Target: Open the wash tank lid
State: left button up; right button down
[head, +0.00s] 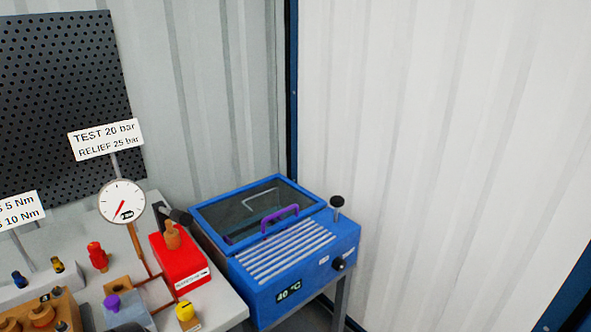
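The wash tank (315,275) is a blue box on a grey stand at the right end of the bench, with a display reading 40 °C on its front. Its lid (222,205) is a blue frame with a dark see-through pane, and it looks shut, lying over the back part of the tank. A purple handle (281,217) stands up at the lid's front edge. A pale bent bar shape shows in the pane; I cannot tell whether it is a reflection. Neither of my grippers is in view.
A ribbed tray (290,252), a black knob on a post (337,203) and a dark front knob (339,263) are on the tank. A red box (180,262) and a gauge (122,201) stand close left. Corrugated walls (430,150) rise behind and right.

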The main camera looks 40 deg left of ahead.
aim_at(227, 251)
jog(key=u, duration=1.75)
jog(key=j+u, duration=0.35)
jog(key=j, duration=0.65)
